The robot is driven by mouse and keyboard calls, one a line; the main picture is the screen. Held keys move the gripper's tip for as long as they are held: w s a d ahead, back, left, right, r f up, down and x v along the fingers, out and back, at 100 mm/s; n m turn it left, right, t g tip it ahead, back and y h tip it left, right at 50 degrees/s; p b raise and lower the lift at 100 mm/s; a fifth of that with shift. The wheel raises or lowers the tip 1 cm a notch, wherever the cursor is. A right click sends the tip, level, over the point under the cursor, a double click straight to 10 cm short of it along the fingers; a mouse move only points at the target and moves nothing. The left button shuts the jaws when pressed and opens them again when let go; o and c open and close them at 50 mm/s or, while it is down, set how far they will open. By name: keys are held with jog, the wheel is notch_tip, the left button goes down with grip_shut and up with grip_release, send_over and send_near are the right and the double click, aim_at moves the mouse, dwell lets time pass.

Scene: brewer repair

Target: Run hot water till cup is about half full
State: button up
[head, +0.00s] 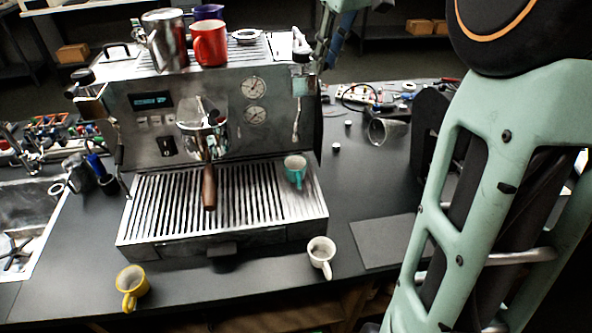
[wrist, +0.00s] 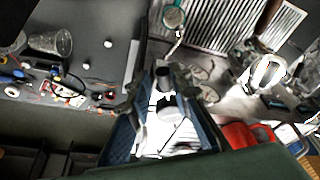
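The teal cup (head: 295,171) stands upright on the right part of the espresso machine's drip tray (head: 150,215), below a thin spout (head: 296,124). It also shows at the top of the wrist view (wrist: 173,18); its water level cannot be made out. My gripper (head: 322,58) is at the machine's upper right corner, beside a dark knob (head: 301,55) above the spout. In the wrist view, my gripper's blue fingers (wrist: 165,88) stand apart with dark and silver parts between them. Whether they press on the knob is unclear.
A red mug (head: 210,43) and a steel pitcher (head: 166,42) stand on the machine. A portafilter handle (head: 209,187) juts over the tray. A yellow cup (head: 131,284) and a white cup (head: 321,256) stand in front. A clear glass (head: 384,129) lies to the right.

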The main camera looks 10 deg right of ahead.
jog(key=d+n+p, duration=0.1)
jog(key=n, duration=0.1)
jog(key=w+n+p, duration=0.1)
jog(key=p, duration=0.1)
jog(key=shift+w+d+n+g+y, duration=0.2)
jog(key=shift+d+n+g+y, duration=0.2)
dwell(4.4)
jog(key=shift+s+a+m+t+h+b, duration=0.2)
jog(key=shift+s+a+m+b, duration=0.15)
jog(key=shift+m, duration=0.5)
jog(key=shift+s+a+m+t+h+b, duration=0.1)
jog(key=shift+s+a+m+h+b, duration=0.15)
jog(key=shift+a+m, duration=0.4)
jog(key=shift+s+a+m+t+h+b, duration=0.15)
jog(key=shift+s+a+m+b, duration=0.15)
jog(key=shift+m, duration=0.7)
jog(key=shift+s+a+m+h+p, duration=0.2)
jog(key=shift+a+m, duration=0.3)
jog(key=shift+m, duration=0.35)
jog(key=shift+s+a+m+h+p, duration=0.1)
jog(key=shift+a+m+h, duration=0.25)
jog(key=shift+m, duration=0.55)
jog(key=shift+s+a+m+h+p, duration=0.1)
jog(key=shift+a+m+h, duration=0.05)
jog(key=shift+a+m, duration=0.6)
jog(key=shift+d, duration=0.2)
